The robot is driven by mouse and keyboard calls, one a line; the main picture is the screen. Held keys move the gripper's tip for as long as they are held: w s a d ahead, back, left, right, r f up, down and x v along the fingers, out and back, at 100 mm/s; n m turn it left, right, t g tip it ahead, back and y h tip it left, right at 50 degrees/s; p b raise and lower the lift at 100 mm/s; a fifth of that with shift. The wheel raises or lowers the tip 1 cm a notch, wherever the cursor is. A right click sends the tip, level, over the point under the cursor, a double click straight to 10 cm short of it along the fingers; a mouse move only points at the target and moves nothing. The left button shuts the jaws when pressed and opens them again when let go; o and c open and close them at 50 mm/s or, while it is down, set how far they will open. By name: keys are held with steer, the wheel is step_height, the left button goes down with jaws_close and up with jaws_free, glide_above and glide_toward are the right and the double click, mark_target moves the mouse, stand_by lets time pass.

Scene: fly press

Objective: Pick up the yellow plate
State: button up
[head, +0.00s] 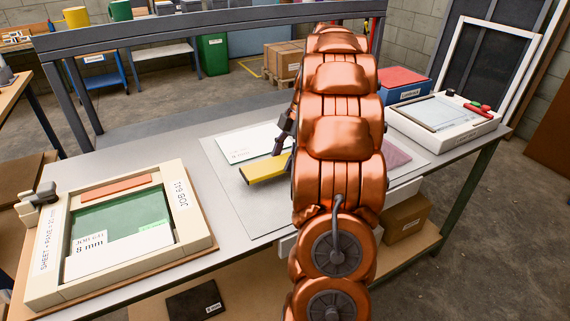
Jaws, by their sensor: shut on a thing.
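The yellow plate (263,169) is a flat bar above or on the grey mat (232,200) in the middle of the bench. Its right end is hidden behind my copper-coloured arm. My gripper (283,151) is dark and partly hidden by the arm. It is shut on the yellow plate near its right part. I cannot tell whether the plate touches the mat.
A white card (250,141) lies behind the plate, and a pinkish sheet (397,153) lies right of my arm. A cream frame (202,235) with a green panel stands left. A white tray (444,118) and blue box (404,88) stand right. A grey rail runs behind the bench.

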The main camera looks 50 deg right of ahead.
steer(key=s+a, duration=0.3)
steer(key=a, duration=0.1)
steer(key=s+a+r+b, duration=0.1)
steer(key=s+a, duration=0.2)
steer(key=a, duration=0.1)
steer(key=s+a+b, duration=0.1)
steer(key=s+a, duration=0.2)
steer(key=a, duration=0.1)
steer(key=shift+s+a+r, duration=0.3)
steer(key=shift+s+a, duration=0.05)
steer(key=shift+a, duration=0.05)
stand_by(0.4)
